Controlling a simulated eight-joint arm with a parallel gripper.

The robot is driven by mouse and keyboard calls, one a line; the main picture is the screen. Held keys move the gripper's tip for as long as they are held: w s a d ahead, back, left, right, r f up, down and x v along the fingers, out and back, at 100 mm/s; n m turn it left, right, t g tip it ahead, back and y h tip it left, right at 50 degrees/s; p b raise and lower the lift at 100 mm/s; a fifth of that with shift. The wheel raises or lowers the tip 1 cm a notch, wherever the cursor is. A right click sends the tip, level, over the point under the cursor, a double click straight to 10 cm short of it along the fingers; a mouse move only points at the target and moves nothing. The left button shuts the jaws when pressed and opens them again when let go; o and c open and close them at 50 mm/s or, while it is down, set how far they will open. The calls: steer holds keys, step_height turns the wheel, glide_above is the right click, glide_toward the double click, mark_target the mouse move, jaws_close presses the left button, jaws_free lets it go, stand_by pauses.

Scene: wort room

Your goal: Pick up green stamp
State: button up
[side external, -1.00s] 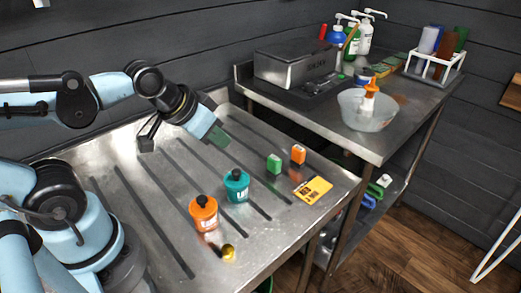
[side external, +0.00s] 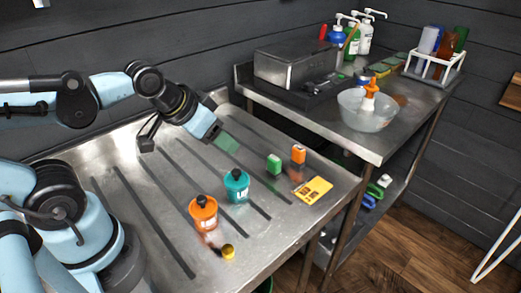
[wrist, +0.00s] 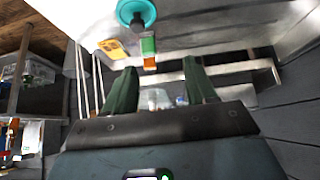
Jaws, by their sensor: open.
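The green stamp (side external: 274,164) is a small green block with a pale face, upright on the grooved metal table. In the wrist view the green stamp (wrist: 148,46) shows ahead of and between my fingers, towards the top. My gripper (side external: 228,143) is above the table, to the upper left of the stamp and apart from it. In the wrist view my gripper (wrist: 159,66) has its two dark green fingers spread with nothing between them.
An orange stamp (side external: 298,154) stands close to the green one, on its right. A yellow card (side external: 313,190) lies in front of them. A teal bottle (side external: 237,187), an orange bottle (side external: 203,214) and a small gold-coloured object (side external: 228,251) stand to the left.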

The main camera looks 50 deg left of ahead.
steer(key=shift+o, duration=0.8)
steer(key=g, duration=0.7)
glide_toward(275, 157)
steer(key=shift+s+d, duration=0.1)
steer(key=shift+s, duration=0.05)
steer(key=shift+f, duration=0.5)
steer(key=f, duration=1.1)
steer(key=shift+w+f, duration=0.2)
steer(key=shift+w, duration=0.05)
